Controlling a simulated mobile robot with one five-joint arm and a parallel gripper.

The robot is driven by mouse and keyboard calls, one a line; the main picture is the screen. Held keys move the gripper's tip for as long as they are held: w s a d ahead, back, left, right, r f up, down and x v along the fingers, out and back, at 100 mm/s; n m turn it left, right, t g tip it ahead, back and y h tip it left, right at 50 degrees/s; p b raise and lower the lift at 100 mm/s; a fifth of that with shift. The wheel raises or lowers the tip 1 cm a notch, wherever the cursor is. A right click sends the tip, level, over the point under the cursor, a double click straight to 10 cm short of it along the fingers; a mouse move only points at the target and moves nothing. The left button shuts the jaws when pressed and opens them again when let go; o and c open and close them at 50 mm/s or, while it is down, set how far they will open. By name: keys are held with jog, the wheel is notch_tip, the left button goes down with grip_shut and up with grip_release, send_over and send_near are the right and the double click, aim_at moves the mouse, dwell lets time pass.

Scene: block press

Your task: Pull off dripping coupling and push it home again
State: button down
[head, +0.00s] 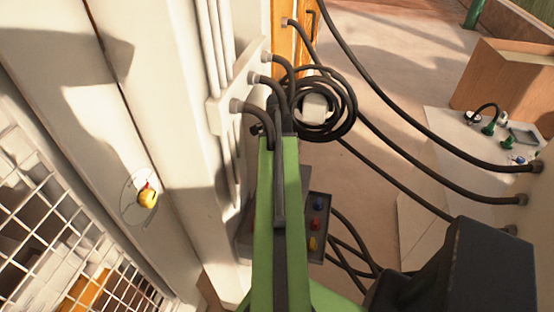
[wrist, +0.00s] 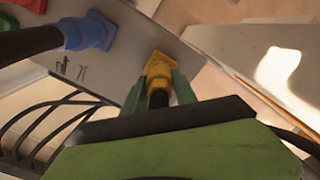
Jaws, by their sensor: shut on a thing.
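In the wrist view, my gripper (wrist: 158,90) is shut, its two green fingers on either side of the yellow coupling (wrist: 158,66) near its dark hose end. The yellow coupling stands against a grey plate (wrist: 118,62), close to the plate's edge. I cannot tell whether it is fully seated. A blue coupling (wrist: 85,32) with a thick black hose sits to its left. A red coupling (wrist: 30,4) is cut off at the top. I see no drip. In the head view, my green arm runs up the middle and its fingertips cannot be made out.
In the head view, a grey box (head: 324,201) with blue, red and yellow parts is right of my arm. Black hoses (head: 388,143) cross to the right, and a hose coil (head: 347,105) hangs ahead. A wire mesh (head: 60,255) stands at left. Floor shows at upper right.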

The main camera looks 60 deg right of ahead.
jog(key=shift+f+b, duration=0.3)
jog(key=shift+f, duration=0.05)
jog(key=c, duration=0.9)
grip_release()
jog(key=shift+r, duration=0.1)
notch_tip(320, 180, up, 8)
jog(key=p, duration=0.7)
jog(key=shift+f+p, duration=0.2)
jog(key=shift+p, duration=0.2)
jog(key=shift+f, duration=0.15)
jog(key=shift+f, duration=0.1)
notch_tip(320, 180, down, 8)
jog(key=b, duration=0.8)
jog(key=shift+r, duration=0.35)
